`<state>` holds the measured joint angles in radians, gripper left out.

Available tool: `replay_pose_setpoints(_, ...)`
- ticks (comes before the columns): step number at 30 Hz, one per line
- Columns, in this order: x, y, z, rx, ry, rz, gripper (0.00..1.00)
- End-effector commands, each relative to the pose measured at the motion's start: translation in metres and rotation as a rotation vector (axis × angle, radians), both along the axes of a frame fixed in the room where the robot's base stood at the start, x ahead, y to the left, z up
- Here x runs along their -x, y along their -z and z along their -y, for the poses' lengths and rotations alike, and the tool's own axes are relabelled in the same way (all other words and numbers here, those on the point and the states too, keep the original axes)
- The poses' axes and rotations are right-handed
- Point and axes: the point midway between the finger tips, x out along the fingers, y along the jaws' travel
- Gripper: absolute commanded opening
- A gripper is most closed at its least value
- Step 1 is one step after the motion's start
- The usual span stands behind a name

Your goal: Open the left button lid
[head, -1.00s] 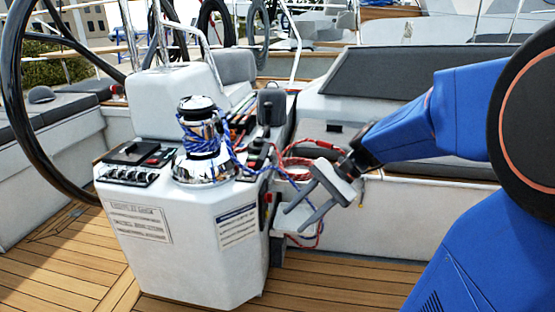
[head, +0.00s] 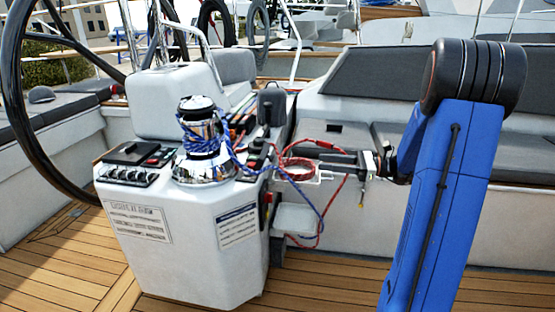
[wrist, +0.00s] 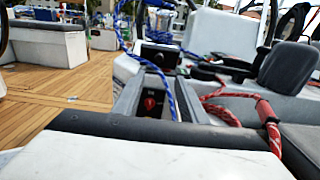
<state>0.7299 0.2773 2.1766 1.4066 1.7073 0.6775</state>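My gripper (head: 325,158) is level to the right of the white console, its fingers pointing left towards it. In the wrist view its two grey fingers (wrist: 157,88) stand apart with nothing held between them. A dark panel with a red knob (wrist: 150,104) shows between them, beyond the fingers. A second dark panel with a round knob (wrist: 160,56) lies past it. In the head view, red controls (head: 251,165) sit on the console's right top edge. I cannot tell which part is the left button lid, or whether it is shut.
The white console (head: 190,240) carries a chrome winch (head: 203,130) wound with blue rope. Red rope (head: 300,160) hangs in loops near my gripper, and blue rope (wrist: 130,45) crosses the wrist view. A black lever (wrist: 287,68) stands at the right. The wooden deck (head: 70,262) is clear.

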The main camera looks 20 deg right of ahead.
Motion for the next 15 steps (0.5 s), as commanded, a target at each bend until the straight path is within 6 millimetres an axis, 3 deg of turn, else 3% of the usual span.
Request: replay_pose_setpoints(15,-0.035,0.000,-0.065,0.002,-0.005,0.000,0.38)
